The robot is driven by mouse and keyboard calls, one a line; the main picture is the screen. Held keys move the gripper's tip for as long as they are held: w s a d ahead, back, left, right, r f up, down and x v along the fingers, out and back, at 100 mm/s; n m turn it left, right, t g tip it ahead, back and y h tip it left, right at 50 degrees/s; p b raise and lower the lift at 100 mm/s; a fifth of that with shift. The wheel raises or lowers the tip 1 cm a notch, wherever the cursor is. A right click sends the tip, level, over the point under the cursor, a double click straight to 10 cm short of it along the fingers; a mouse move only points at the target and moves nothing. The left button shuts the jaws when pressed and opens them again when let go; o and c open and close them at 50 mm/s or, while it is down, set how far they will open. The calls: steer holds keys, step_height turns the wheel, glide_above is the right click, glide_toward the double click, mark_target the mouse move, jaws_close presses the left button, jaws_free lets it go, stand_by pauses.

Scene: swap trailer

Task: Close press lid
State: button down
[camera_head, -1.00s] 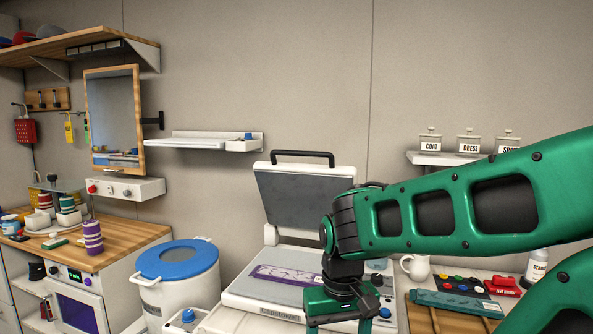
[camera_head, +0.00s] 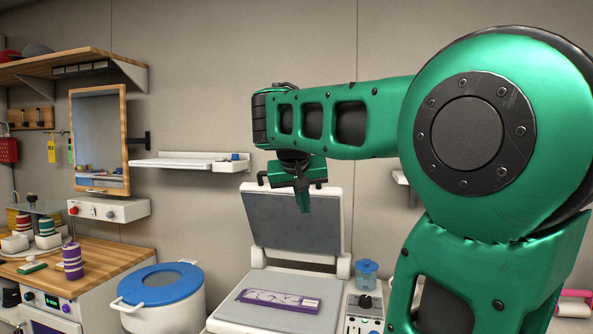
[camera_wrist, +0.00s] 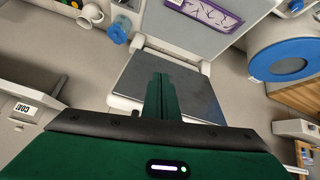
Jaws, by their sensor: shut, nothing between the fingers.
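The press lid (camera_head: 293,222) stands raised, tilted back, with its grey pad facing forward and a dark handle (camera_head: 262,180) along its top edge. My gripper (camera_head: 306,208) is shut and empty, pointing down in front of the lid's upper right part. In the wrist view the shut fingers (camera_wrist: 160,85) overlap the lid's pad (camera_wrist: 190,88); I cannot tell whether they touch it. The press base (camera_head: 235,308) lies below, with a purple patterned item (camera_head: 280,300) on its pad. Part of the handle is hidden behind my gripper and arm.
A white bin with a blue lid (camera_head: 160,287) stands left of the press. A wall shelf (camera_head: 185,164) and a mirror (camera_head: 98,140) are at left. My arm covers the right side.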

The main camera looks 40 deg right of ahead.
steer(key=w+d+r+m+t+h, duration=0.1)
steer(key=w+d+r+h, duration=0.15)
steer(key=r, duration=0.55)
steer(key=w+d+r+m+t+h, duration=0.15)
steer(key=w+r, duration=0.25)
steer(key=r, duration=0.4)
steer(key=shift+g+y, duration=0.45)
steer(key=shift+y, duration=0.05)
steer(key=x, duration=0.9)
steer(key=shift+a+f, duration=0.1)
steer(key=shift+f, duration=0.2)
steer(key=shift+s+a+f, duration=0.6)
steer(key=shift+s+a, duration=0.05)
steer(key=shift+a, duration=0.25)
steer(key=shift+s+a+f, duration=0.2)
steer(key=shift+a+f, duration=0.2)
steer(key=shift+f, duration=0.1)
